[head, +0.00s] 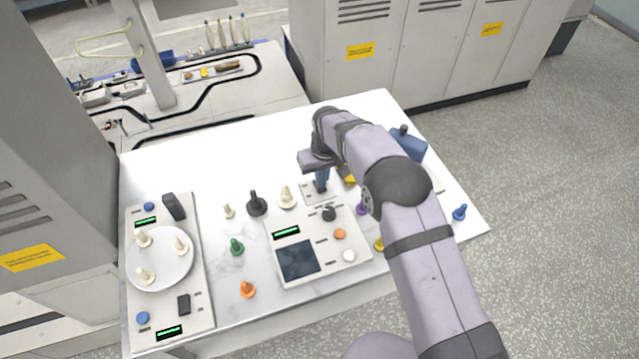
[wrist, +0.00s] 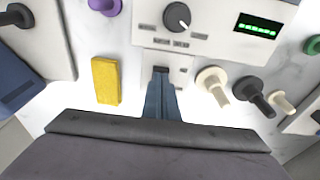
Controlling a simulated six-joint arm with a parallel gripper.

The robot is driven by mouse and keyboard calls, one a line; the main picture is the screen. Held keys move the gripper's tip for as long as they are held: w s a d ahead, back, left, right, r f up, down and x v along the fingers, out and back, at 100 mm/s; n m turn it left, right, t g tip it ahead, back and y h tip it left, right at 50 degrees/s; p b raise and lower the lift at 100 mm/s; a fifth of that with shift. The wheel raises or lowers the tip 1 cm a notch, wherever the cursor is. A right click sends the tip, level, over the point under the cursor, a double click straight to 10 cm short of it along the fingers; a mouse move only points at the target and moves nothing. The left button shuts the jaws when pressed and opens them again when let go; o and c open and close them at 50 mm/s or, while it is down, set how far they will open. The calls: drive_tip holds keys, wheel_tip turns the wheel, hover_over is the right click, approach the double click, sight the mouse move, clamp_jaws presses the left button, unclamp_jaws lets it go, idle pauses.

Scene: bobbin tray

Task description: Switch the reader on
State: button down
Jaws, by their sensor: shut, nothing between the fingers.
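A white console (head: 310,268) stands in the middle of the table, with a dark screen (head: 298,257), a lit green display (head: 286,232), a black knob (head: 328,213), an orange button (head: 340,234) and a white button (head: 349,256). Which unit is the reader is not labelled legibly. Behind the console is a small pale plate (head: 308,194), also in the wrist view (wrist: 182,68). My gripper (head: 321,189) points down over this plate, its blue fingers shut and empty. In the wrist view the fingertips (wrist: 161,74) are at a small dark part on the plate, mostly hidden; contact cannot be told.
A yellow block (wrist: 105,80) lies beside the fingers. Cream bobbins (wrist: 213,86) and a black one (wrist: 255,96) stand on the other side. A left panel (head: 199,270) holds a round white tray (head: 163,262) with cream bobbins. Green (head: 237,247) and orange (head: 247,290) bobbins stand in front.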

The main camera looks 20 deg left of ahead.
drive_tip(key=shift+f, duration=0.3)
drive_tip(key=shift+r, duration=0.15)
wheel_tip(320, 180, up, 7)
drive_tip(key=p, duration=0.3)
drive_tip(key=shift+p, duration=0.4)
idle(0.6)
drive_tip(key=s+d+r+m, duration=0.1)
drive_tip(key=d+r+m, duration=0.15)
drive_tip(key=d, duration=0.55)
drive_tip(key=s+d+r+m+h, duration=0.1)
drive_tip(key=d+r, duration=0.2)
drive_tip(key=d, duration=0.6)
drive_tip(key=s+d+r+m, duration=0.1)
drive_tip(key=d+r, duration=0.2)
drive_tip(key=d, duration=0.5)
drive_tip(key=s+d+m+g, duration=0.1)
drive_tip(key=s+d+m, duration=0.3)
drive_tip(key=s+d, duration=1.1)
drive_tip(key=s, duration=0.4)
drive_tip(key=shift+s+d+r, duration=0.15)
drive_tip(key=shift+d+r, duration=0.05)
